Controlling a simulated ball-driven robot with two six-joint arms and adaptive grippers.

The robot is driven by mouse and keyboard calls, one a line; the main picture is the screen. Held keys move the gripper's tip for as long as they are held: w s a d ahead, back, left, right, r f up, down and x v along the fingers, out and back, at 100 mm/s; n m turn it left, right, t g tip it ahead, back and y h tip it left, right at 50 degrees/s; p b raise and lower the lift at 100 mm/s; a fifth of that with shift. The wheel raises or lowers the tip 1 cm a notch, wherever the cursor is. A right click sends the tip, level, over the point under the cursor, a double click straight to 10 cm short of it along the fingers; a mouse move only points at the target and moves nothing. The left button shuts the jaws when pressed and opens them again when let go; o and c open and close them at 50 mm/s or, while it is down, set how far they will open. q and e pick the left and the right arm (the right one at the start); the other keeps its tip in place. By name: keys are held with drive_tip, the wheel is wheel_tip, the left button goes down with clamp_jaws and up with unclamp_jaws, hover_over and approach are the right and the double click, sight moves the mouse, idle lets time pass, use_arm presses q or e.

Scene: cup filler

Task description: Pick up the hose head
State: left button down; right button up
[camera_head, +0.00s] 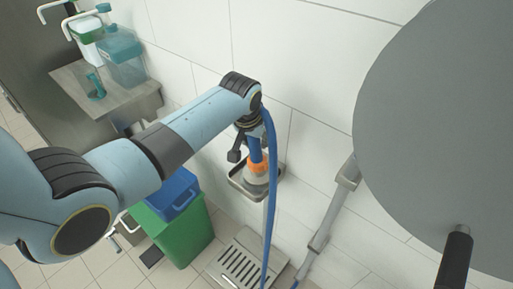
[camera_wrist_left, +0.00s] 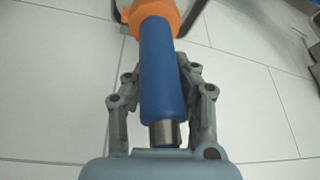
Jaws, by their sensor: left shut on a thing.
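The hose head has a blue handle (camera_head: 256,150) and an orange collar (camera_head: 259,168), and it stands roughly upright by the wall in the head view. In the left wrist view the blue handle (camera_wrist_left: 160,70) runs up the middle, with the orange collar (camera_wrist_left: 155,12) at the top and a metal end at the bottom. My left gripper (camera_head: 246,147) is at the blue handle. Its fingers (camera_wrist_left: 163,85) are on both sides of the handle in the wrist view, shut on it. My right gripper is in neither view.
A small metal wall tray (camera_head: 240,184) is beneath the hose head. A blue hose (camera_head: 272,205) hangs down past it. A green bin (camera_head: 180,235), a blue box (camera_head: 176,193), a floor grate (camera_head: 240,265) and a counter (camera_head: 118,105) with bottles stand around. A large grey disc (camera_head: 440,120) fills the right.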

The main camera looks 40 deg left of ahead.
use_arm(q)
wheel_tip(320, 180, up, 8)
drive_tip(key=shift+f, duration=0.1)
drive_tip(key=c, duration=2)
unclamp_jaws()
drive_tip(key=shift+c, duration=0.2)
drive_tip(key=o, duration=1.6)
